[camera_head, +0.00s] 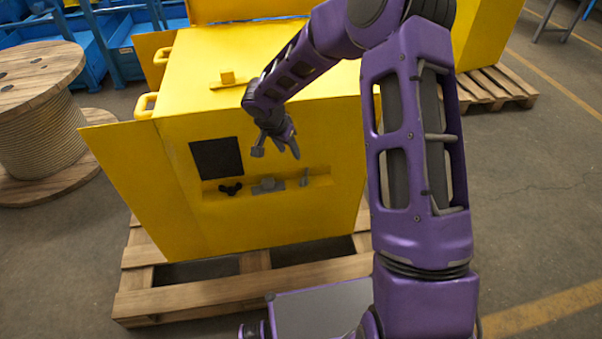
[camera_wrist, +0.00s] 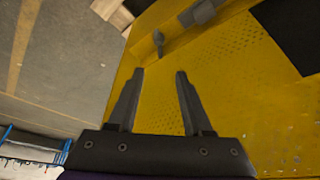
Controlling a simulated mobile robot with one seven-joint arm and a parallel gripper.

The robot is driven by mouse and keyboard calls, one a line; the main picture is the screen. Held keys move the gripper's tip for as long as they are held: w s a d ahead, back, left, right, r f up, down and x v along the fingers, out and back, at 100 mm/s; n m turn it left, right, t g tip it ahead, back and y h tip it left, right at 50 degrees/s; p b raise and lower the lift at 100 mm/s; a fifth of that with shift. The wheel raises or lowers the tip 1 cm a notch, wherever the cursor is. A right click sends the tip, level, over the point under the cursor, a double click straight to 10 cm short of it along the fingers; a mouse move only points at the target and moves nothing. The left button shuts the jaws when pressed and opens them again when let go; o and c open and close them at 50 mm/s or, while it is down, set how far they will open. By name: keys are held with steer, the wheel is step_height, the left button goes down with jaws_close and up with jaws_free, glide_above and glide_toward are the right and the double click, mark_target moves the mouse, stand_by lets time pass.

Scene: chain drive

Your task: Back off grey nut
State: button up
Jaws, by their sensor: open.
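A yellow cabinet (camera_head: 270,225) has a shallow recess in its front face. In the recess are a black three-lobed knob (camera_head: 231,189), a grey block-like fitting (camera_head: 268,185) and a small grey piece on a stem (camera_head: 305,176). I cannot tell which grey part is the grey nut. In the wrist view the small grey piece (camera_wrist: 158,38) shows beyond my fingertips, with the grey fitting (camera_wrist: 200,12) at the top edge. My gripper (camera_head: 277,151) is open and empty in front of the cabinet, above the recess. Its spread fingers (camera_wrist: 159,75) touch nothing that I can see.
A black square panel (camera_head: 216,158) is on the cabinet face left of my gripper. The cabinet stands on a wooden pallet (camera_head: 190,299). A yellow door panel (camera_head: 120,180) juts out at left. A cable reel (camera_head: 38,120) stands further left.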

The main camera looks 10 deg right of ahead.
mark_target(304, 178)
steer(key=x, duration=0.8)
steer(key=b+x, duration=0.1)
steer(key=x, duration=0.8)
steer(key=shift+s+d+f+b, duration=0.15)
steer(key=shift+f+b, duration=0.1)
steer(key=shift+b, duration=0.05)
jaws_close()
